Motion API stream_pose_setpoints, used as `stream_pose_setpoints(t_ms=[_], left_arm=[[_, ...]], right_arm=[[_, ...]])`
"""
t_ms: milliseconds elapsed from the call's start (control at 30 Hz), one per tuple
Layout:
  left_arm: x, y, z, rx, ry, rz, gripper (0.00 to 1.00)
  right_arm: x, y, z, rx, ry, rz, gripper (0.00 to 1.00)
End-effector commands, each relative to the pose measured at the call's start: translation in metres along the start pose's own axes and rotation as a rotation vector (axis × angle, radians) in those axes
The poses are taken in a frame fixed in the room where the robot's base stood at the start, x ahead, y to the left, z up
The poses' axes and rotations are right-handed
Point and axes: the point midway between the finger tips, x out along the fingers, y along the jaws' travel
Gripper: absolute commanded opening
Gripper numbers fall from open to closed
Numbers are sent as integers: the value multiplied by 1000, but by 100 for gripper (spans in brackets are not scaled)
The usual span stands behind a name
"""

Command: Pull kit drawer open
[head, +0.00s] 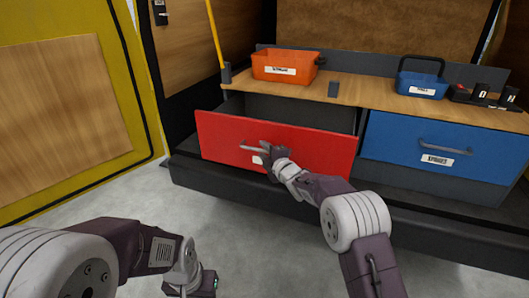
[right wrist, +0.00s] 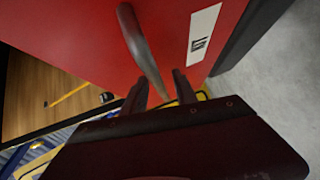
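The red kit drawer (head: 215,140) stands partly out of the bench on the left, with its dark inside showing behind the front. Its grey bar handle (head: 250,147) also shows in the right wrist view (right wrist: 134,38). My right gripper (head: 266,153) is at the right part of the handle. In the right wrist view its two fingers (right wrist: 160,84) stand apart, with the bar between them and a gap visible beside it. My left gripper (head: 190,286) is low at the bottom of the head view, away from the drawer; its fingers do not show clearly.
A blue drawer (head: 480,150) is shut on the right. An orange bin (head: 285,66), a blue caddy (head: 422,84) and dark items (head: 483,96) stand on the wooden bench top (head: 375,96). A yellow-framed panel (head: 146,130) is at left. The grey floor in front is clear.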

Motion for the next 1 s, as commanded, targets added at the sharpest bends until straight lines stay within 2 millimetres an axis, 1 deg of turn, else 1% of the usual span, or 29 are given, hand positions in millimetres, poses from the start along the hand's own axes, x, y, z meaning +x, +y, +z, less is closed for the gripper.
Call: stream_pose_setpoints(t_ms=[133, 233, 500, 600, 700, 800, 1000], left_arm=[[0, 0, 0, 0, 0, 0, 36], [-1, 0, 0, 0, 0, 0, 36], [-5, 0, 0, 0, 0, 0, 36], [-6, 0, -1, 0, 0, 0, 36], [-7, 0, -1, 0, 0, 0, 36], [-7, 0, -1, 0, 0, 0, 36], [-7, 0, -1, 0, 0, 0, 36]], right_arm=[[-4, 1, 0, 1, 0, 1, 34], [-14, 1, 0, 0, 0, 0, 34], [-61, 1, 0, 0, -1, -1, 34], [-76, 1, 0, 0, -1, -1, 34], [-86, 0, 0, 0, -1, -1, 34], [-90, 0, 0, -1, 0, 1, 34], [-91, 0, 0, 0, 0, 0, 34]])
